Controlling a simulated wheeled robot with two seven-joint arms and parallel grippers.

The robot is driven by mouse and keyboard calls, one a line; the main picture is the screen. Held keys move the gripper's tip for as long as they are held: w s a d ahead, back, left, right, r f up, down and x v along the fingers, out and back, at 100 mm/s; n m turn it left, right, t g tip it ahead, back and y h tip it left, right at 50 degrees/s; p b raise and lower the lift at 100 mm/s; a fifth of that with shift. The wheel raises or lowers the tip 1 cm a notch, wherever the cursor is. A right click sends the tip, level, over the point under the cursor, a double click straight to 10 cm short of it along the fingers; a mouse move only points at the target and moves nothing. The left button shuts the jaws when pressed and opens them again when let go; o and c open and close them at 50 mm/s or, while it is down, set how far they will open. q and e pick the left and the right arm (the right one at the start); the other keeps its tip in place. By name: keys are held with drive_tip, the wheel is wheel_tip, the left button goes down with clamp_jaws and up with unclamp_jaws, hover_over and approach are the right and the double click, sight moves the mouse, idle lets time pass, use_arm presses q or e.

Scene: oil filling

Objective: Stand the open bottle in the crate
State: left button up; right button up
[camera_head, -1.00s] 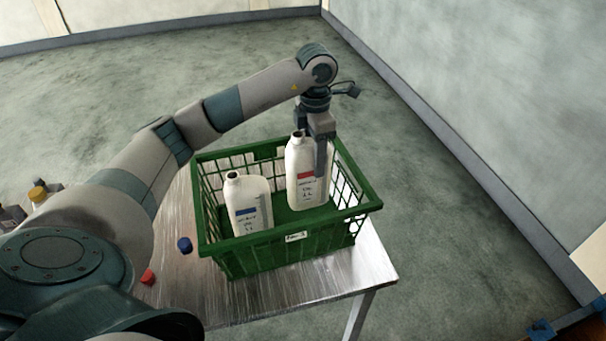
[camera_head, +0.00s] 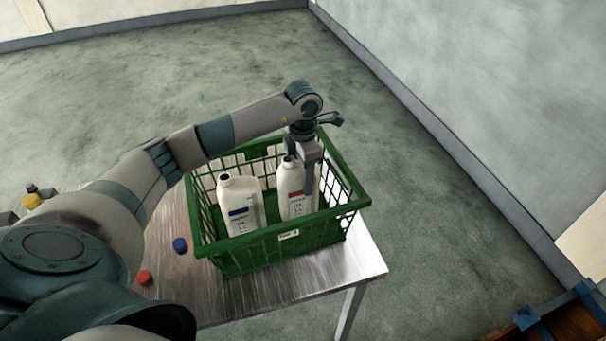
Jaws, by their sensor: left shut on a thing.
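A green crate (camera_head: 268,252) stands on the metal table. Two white open bottles are inside it, both upright with no caps. The bottle with the red label (camera_head: 292,192) is on the right, and my left gripper (camera_head: 306,182) is shut on its upper part. The bottle with the blue label (camera_head: 240,204) stands on the left side of the crate, apart from the gripper. The base of the red-labelled bottle is partly hidden by the crate's front wall, so I cannot tell whether it touches the floor. My right gripper is not in view.
A blue cap (camera_head: 180,245) and a red cap (camera_head: 144,278) lie on the table (camera_head: 205,293) left of the crate. Dark containers with a yellow cap (camera_head: 32,201) show at the far left. A brown wooden thing with blue corners (camera_head: 560,318) is at the bottom right.

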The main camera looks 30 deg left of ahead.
use_arm(q)
drive_tip(key=shift+f, duration=0.15)
drive_tip(key=shift+f, duration=0.15)
drive_tip(key=o, duration=1.4)
drive_tip(key=shift+c, duration=0.2)
